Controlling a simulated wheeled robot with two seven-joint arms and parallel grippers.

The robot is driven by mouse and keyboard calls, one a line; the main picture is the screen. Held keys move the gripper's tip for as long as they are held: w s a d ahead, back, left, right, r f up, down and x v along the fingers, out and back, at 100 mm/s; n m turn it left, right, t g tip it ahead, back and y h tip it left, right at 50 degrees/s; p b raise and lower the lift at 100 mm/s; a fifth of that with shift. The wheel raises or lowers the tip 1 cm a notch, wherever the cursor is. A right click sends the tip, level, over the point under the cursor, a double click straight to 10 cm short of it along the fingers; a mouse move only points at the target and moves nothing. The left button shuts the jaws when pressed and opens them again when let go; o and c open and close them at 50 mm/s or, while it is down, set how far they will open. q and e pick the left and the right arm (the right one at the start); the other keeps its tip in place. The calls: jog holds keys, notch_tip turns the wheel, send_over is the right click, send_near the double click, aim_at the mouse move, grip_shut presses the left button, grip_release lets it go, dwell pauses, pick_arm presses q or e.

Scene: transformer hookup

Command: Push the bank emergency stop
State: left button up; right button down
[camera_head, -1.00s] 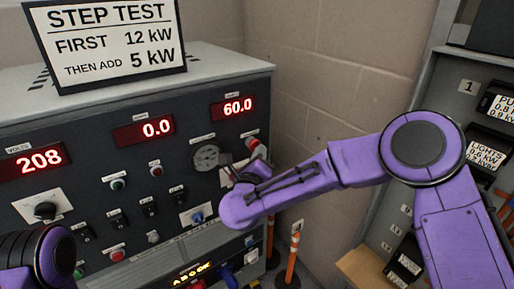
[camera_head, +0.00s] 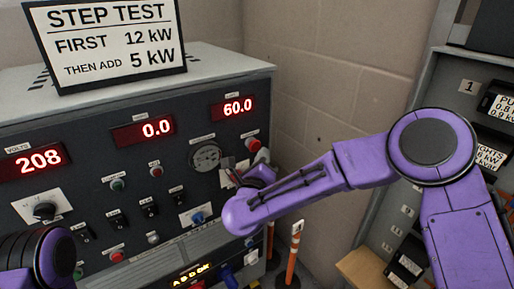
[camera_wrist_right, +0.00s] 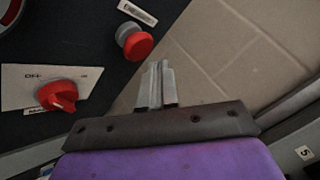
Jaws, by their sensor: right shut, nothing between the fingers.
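The emergency stop is a red mushroom button on a grey collar (camera_head: 253,144) at the upper right of the dark panel's front. It also shows in the right wrist view (camera_wrist_right: 136,42), up and left of my fingertips. My right gripper (camera_head: 229,164) is in front of the panel's right side, just below and left of the button in the head view. In the right wrist view its two fingers (camera_wrist_right: 155,68) are together and hold nothing. A gap shows there between the fingertips and the button. My left gripper is out of view; only part of that arm shows at lower left.
A red rotary knob (camera_wrist_right: 58,95) on a white plate marked OFF is left of my right fingers. A gauge (camera_head: 206,157) and a blue knob (camera_head: 198,217) are close by. An orange post (camera_head: 294,252) and a grey cabinet (camera_head: 424,110) stand right of the panel.

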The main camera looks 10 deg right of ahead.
jog(key=shift+s+d, duration=0.35)
jog(key=shift+s, duration=0.6)
jog(key=shift+s+d, duration=0.3)
jog(key=shift+s, duration=0.6)
jog(key=shift+s+d, duration=0.35)
jog(key=shift+s, duration=0.6)
